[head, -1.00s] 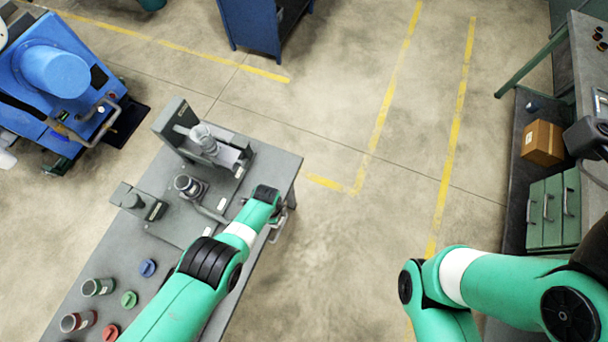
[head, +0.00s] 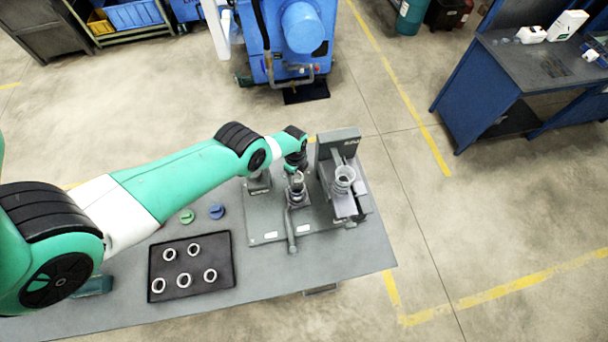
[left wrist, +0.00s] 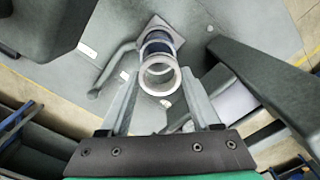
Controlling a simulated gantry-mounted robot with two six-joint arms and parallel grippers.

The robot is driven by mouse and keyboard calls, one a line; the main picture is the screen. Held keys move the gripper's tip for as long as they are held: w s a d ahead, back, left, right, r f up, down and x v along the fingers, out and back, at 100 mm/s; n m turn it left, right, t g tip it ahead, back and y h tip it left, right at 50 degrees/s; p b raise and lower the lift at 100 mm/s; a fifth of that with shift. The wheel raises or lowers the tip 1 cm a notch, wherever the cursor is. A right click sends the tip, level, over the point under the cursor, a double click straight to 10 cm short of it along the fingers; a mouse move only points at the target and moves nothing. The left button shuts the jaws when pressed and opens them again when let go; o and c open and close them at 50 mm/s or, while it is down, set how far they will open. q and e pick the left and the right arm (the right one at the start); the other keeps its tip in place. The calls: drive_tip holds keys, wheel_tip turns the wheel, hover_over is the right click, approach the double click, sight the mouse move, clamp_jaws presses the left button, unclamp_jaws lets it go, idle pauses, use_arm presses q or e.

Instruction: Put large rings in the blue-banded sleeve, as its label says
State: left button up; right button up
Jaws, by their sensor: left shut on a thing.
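My left gripper (head: 297,168) reaches in from the left over the fixture. In the left wrist view the two fingers (left wrist: 160,92) are shut on a bright metal ring (left wrist: 158,76). The ring lines up with an upright dark-banded metal cylinder (left wrist: 162,42) beyond it; I cannot tell whether they touch. That cylinder also shows in the head view (head: 298,194), standing on the grey fixture plate. Several loose rings (head: 193,250) lie in a black tray (head: 222,284). I cannot pick out the blue band or label for certain. My right gripper is not in view.
A grey fixture with a tall back block (head: 338,143) and a coiled metal part (head: 343,178) stands right of the gripper. A lever (head: 291,232) lies in front. Green (head: 187,216) and blue (head: 217,211) caps lie left. The table's right front is clear.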

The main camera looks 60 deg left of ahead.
use_arm(q)
drive_tip(key=f+b, duration=0.5)
drive_tip(key=shift+s+d+f, duration=0.1)
drive_tip(key=shift+d+f, duration=0.1)
drive_tip(key=shift+f, duration=0.15)
idle(1.4)
drive_tip(key=o, duration=1.5)
drive_tip(key=shift+o, duration=0.3)
